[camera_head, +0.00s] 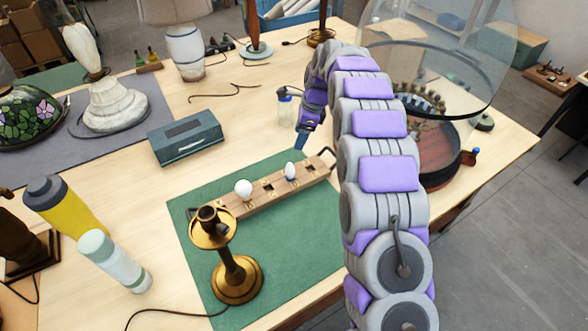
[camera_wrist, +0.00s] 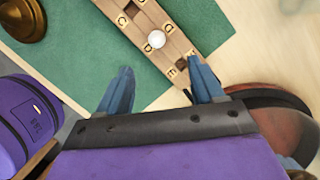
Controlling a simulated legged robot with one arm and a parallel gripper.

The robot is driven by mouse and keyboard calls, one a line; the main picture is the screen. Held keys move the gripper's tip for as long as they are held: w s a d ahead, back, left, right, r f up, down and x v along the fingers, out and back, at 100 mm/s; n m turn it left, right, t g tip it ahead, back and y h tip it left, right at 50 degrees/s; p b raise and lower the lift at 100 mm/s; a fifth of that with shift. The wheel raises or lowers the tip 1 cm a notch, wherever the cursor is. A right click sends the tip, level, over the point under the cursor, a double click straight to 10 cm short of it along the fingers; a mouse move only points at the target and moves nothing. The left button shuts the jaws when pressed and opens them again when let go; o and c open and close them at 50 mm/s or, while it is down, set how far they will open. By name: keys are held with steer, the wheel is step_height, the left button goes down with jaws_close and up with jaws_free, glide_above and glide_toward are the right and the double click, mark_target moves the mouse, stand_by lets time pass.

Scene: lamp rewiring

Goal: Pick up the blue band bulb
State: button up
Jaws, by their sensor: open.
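The blue band bulb (camera_head: 290,172) is a small white bulb with a blue band, upright in the wooden rack (camera_head: 266,193) on the green mat. A rounder white bulb (camera_head: 243,189) stands to its left in the same rack. My gripper (camera_head: 300,142) is above the table, beyond the rack's right end, pointing down. In the wrist view my gripper (camera_wrist: 158,66) is open, with nothing between its blue fingers. One white bulb (camera_wrist: 157,39) shows just past the fingertips in the lettered rack (camera_wrist: 178,50). Its band is not visible there.
A brass candlestick lamp (camera_head: 234,275) stands in front of the rack. A teal box (camera_head: 185,138) lies left of it, and a small clear jar (camera_head: 285,105) stands behind. A round reddish basin (camera_head: 437,160) is right of my arm.

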mark_target(290, 171)
steer(key=b+x, duration=0.1)
steer(key=x, duration=0.3)
steer(key=b+x, duration=0.1)
steer(key=x, duration=0.3)
steer(key=b+x, duration=0.1)
steer(key=x, duration=0.3)
steer(key=shift+s+d+f, duration=0.1)
steer(key=shift+d+f, duration=0.05)
steer(key=shift+d, duration=0.15)
steer(key=x, duration=0.1)
steer(key=b+x, duration=0.1)
steer(key=x, duration=0.3)
steer(key=shift+s+d+f+b, duration=0.15)
steer(key=shift+s+d+b, duration=0.05)
steer(key=shift+s+b, duration=0.15)
steer(key=c, duration=1.1)
steer(key=shift+r, duration=0.2)
